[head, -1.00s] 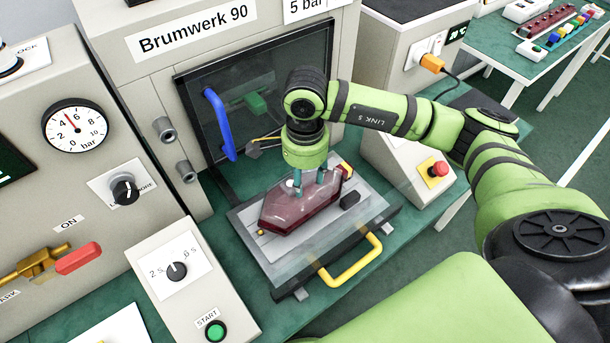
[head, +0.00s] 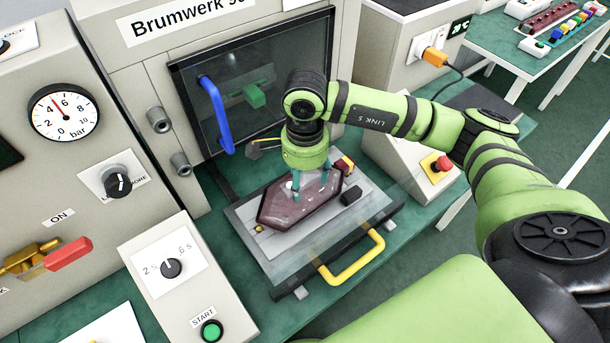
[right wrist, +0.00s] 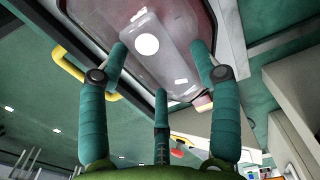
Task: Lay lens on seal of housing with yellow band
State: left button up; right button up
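A dark red see-through lens (head: 285,213) lies flat, or nearly so, over a grey fixture plate in front of the machine. It also fills the upper part of the right wrist view (right wrist: 95,20). The housing under it is mostly hidden, and I cannot make out its seal. A small red and yellow part (head: 346,164) shows at the lens's far right end. My right gripper (head: 309,188) is above the lens, teal fingers pointing down at its middle. Its fingertips stand apart at the lens; I cannot tell whether they grip it. My left gripper is not in view.
The fixture plate (head: 375,205) has a yellow handle (head: 352,262) and a small black block (head: 351,195). Behind stands a dark glass door with a blue handle (head: 216,115). A START box (head: 178,275) is at left, a red stop button (head: 442,164) at right.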

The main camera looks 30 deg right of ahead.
notch_tip(320, 180, up, 12)
dwell(0.8)
